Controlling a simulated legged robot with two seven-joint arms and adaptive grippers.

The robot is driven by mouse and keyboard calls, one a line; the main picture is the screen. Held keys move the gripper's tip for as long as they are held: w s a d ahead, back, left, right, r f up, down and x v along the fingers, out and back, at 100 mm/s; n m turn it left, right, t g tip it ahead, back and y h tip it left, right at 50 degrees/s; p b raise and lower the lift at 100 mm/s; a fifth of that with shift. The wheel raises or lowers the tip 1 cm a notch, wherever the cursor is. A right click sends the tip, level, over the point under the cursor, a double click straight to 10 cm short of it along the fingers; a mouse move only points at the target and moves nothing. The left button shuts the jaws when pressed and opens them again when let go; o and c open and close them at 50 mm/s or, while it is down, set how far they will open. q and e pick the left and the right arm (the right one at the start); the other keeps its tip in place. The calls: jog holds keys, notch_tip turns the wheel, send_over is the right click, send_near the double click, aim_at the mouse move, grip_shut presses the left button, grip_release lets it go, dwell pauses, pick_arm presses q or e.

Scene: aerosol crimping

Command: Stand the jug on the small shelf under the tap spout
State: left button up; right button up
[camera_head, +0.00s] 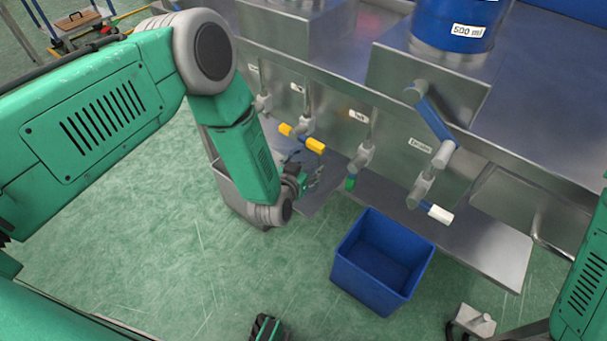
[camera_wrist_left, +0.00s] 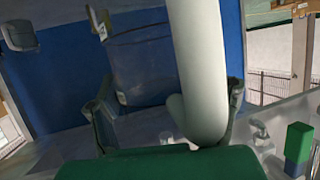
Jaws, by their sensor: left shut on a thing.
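My left gripper (camera_head: 304,178) is low in front of the metal bench, near the taps on the left; it is shut on the jug. In the left wrist view a clear jug (camera_wrist_left: 150,65) with a thick pale handle (camera_wrist_left: 203,75) sits between the fingers of the gripper (camera_wrist_left: 170,108). In the head view the jug is small and mostly hidden by the gripper. Several taps line the bench front: one has a yellow handle (camera_head: 314,145), one a green end (camera_head: 350,183), one a white end (camera_head: 439,214). A low metal shelf (camera_head: 480,253) runs below them.
An open blue bin (camera_head: 345,274) stands on the green floor in front of the shelf. A blue drum (camera_head: 449,20) marked 500 ml stands on the bench. A bent grey pipe with a blue section (camera_head: 434,120) sticks out above the white-ended tap.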

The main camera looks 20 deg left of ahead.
pick_arm(q)
jog(key=f, duration=0.1)
jog(key=f+b, duration=0.1)
jog(key=shift+d+f, duration=0.3)
jog(key=shift+f, duration=0.1)
jog(key=shift+d+r, duration=0.1)
jog(key=shift+d, duration=0.15)
jog(key=shift+a, duration=0.1)
jog(key=o, duration=1.3)
jog(key=shift+a, duration=0.25)
pick_arm(e)
jog(key=shift+d+f, duration=0.15)
jog(key=shift+f, duration=0.75)
pick_arm(q)
jog(key=p+v, duration=0.4)
jog(key=v, duration=0.8)
jog(key=shift+d, duration=0.25)
pick_arm(e)
jog(key=shift+d+r, duration=0.15)
jog(key=shift+r, duration=2.05)
